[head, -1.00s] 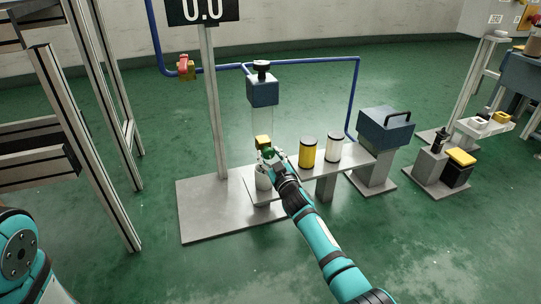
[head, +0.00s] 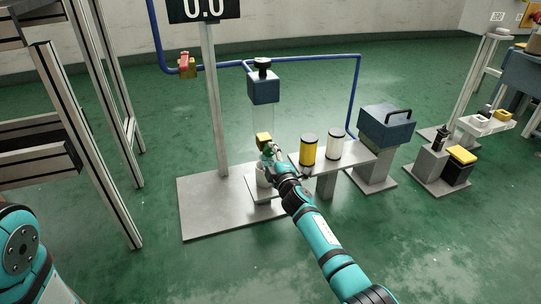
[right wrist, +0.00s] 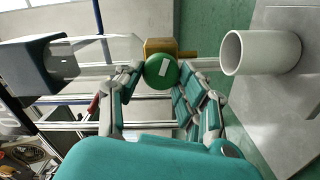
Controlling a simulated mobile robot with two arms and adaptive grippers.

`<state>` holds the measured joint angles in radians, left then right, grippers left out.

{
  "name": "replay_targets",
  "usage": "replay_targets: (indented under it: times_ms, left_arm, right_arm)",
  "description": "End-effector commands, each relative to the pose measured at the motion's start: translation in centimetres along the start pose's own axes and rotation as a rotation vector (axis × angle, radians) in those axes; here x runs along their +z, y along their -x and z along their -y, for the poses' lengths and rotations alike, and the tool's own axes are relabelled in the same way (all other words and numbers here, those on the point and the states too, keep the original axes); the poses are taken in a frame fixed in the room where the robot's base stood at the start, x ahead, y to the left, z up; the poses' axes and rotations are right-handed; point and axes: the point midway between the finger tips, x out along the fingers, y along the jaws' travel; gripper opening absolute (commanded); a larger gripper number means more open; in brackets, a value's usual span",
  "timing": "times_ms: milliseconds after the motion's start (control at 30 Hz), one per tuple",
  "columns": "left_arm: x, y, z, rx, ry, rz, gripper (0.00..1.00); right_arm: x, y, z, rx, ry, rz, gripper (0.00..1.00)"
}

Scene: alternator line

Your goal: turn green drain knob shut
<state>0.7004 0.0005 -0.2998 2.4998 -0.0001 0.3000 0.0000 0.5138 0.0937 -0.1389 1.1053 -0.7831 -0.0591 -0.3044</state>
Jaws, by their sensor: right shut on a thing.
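The green drain knob (right wrist: 161,69) is a round disc with a white mark on its face, fixed to a brass valve body (right wrist: 160,47). In the head view the valve (head: 264,139) sits below a clear tube under a blue-grey block. My right gripper (right wrist: 160,76) is shut on the knob, with a finger at either side of its rim; it also shows in the head view (head: 270,153), where it mostly hides the knob. A white cup (right wrist: 262,52) stands below the valve. My left gripper is out of view.
A yellow canister (head: 308,150) and a white canister (head: 333,144) stand on a grey shelf (head: 352,162) just right of my gripper. A grey post with a display (head: 204,10) rises at the left. Blue pipe runs behind. The green floor in front is open.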

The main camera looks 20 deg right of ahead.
Motion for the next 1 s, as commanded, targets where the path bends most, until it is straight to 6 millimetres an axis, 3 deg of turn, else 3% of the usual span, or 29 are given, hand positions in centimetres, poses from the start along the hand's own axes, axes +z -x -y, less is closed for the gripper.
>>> replay_targets:
  times_ms: [400, 1000]
  left_arm:
    - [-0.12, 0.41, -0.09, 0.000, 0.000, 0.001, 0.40]
    - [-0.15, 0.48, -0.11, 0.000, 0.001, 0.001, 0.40]
  right_arm:
    - [-0.03, 0.05, 0.31, -0.002, 0.273, -0.002, 0.06]
    - [-0.02, 0.05, 0.34, -0.003, 0.352, -0.001, 0.06]
